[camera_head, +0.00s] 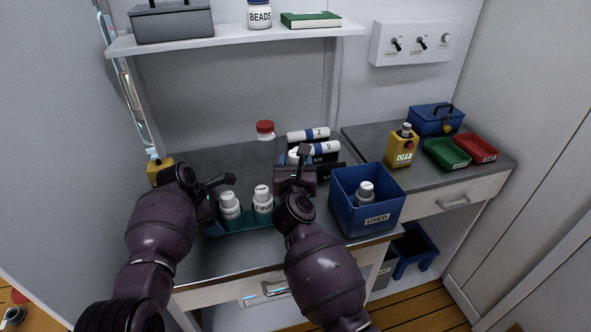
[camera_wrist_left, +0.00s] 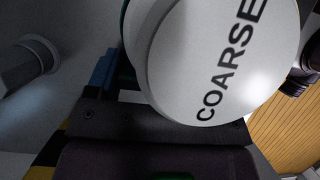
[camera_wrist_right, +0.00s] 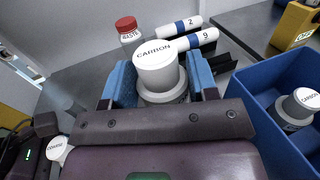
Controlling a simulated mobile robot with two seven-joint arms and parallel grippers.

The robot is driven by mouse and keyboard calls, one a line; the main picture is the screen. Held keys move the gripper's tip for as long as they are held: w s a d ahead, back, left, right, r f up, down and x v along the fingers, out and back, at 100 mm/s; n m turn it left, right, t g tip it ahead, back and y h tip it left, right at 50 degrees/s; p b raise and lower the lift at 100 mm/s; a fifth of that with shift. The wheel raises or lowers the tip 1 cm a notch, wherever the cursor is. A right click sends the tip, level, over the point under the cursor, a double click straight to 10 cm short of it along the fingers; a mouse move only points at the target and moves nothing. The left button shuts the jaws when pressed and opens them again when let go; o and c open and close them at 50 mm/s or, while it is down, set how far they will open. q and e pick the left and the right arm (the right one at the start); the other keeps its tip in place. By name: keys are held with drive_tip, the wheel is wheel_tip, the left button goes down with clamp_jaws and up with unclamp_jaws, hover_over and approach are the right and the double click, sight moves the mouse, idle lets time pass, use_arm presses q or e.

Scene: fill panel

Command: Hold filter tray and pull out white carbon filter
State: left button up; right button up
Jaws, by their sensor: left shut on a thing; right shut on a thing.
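The green filter tray (camera_head: 240,223) lies on the grey bench with two white-capped filters standing in it. The right one is the fine filter (camera_head: 263,199); the left one (camera_head: 230,205) is partly covered. The coarse filter's cap (camera_wrist_left: 215,60) fills the left wrist view. My left gripper (camera_head: 212,203) is shut at the tray's left end; its grip is mostly hidden. My right gripper (camera_wrist_right: 160,88) is shut on the white carbon filter (camera_wrist_right: 157,62), blue fingertips on both sides, cap up and upright. Whether its base is clear of the tray is hidden.
A blue USED bin (camera_head: 368,205) holding another carbon filter (camera_wrist_right: 296,106) stands close right of my right gripper. Behind are a red-capped waste bottle (camera_head: 265,131) and numbered cylinders (camera_head: 308,134) on a dark rack.

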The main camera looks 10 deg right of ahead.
use_arm(q)
drive_tip(key=o, duration=1)
drive_tip(key=v, duration=1.2)
drive_tip(key=shift+s, duration=0.15)
use_arm(e)
drive_tip(key=shift+s, duration=0.15)
